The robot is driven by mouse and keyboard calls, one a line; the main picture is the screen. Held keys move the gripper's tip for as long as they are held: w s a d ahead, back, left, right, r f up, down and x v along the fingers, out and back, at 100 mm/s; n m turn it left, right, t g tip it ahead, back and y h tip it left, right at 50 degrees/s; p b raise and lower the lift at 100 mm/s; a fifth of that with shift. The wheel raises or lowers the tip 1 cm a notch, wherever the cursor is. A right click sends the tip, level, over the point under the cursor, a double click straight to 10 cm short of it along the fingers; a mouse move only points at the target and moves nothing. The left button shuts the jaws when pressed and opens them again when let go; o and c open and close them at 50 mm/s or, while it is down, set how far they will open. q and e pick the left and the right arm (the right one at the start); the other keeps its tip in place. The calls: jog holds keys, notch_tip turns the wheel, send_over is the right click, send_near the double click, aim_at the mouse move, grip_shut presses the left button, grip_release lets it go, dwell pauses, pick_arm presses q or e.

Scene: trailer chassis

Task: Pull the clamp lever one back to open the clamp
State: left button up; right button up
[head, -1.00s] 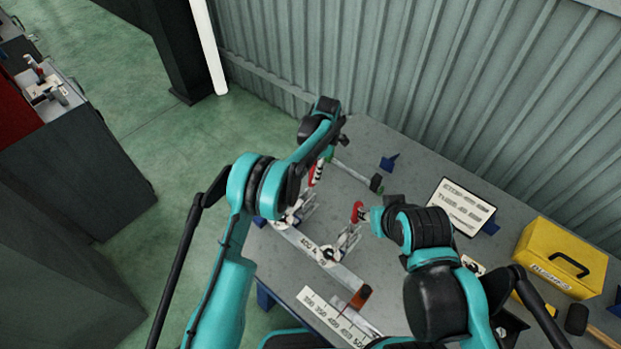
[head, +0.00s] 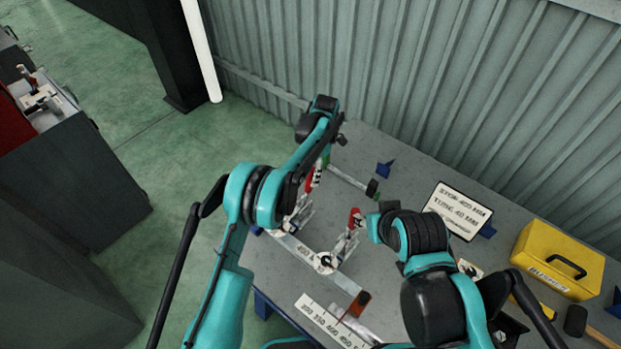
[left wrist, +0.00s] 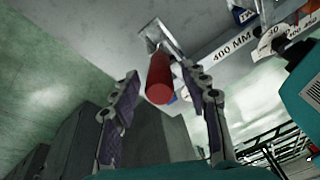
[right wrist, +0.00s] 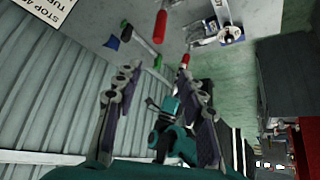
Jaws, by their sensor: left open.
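Two metal toggle clamps with red lever handles stand on the bench by a ruled rail. In the head view, the far-left lever's red handle (head: 309,184) is partly hidden by my left gripper (head: 317,172). In the left wrist view this red handle (left wrist: 159,80) lies between the spread fingers of my left gripper (left wrist: 162,72), with gaps at both sides. The other clamp's red handle (head: 355,218) stands beside my right gripper (head: 373,226). In the right wrist view that handle (right wrist: 160,27) is beyond the open, empty fingers of my right gripper (right wrist: 158,72).
A yellow box (head: 556,262), a sign (head: 458,210) and a hammer (head: 576,321) are on the right of the bench. A corrugated wall (head: 400,90) rises behind the bench.

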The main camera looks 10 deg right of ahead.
pick_arm(q)
jog(key=v, duration=0.9)
jog(key=shift+r, duration=0.35)
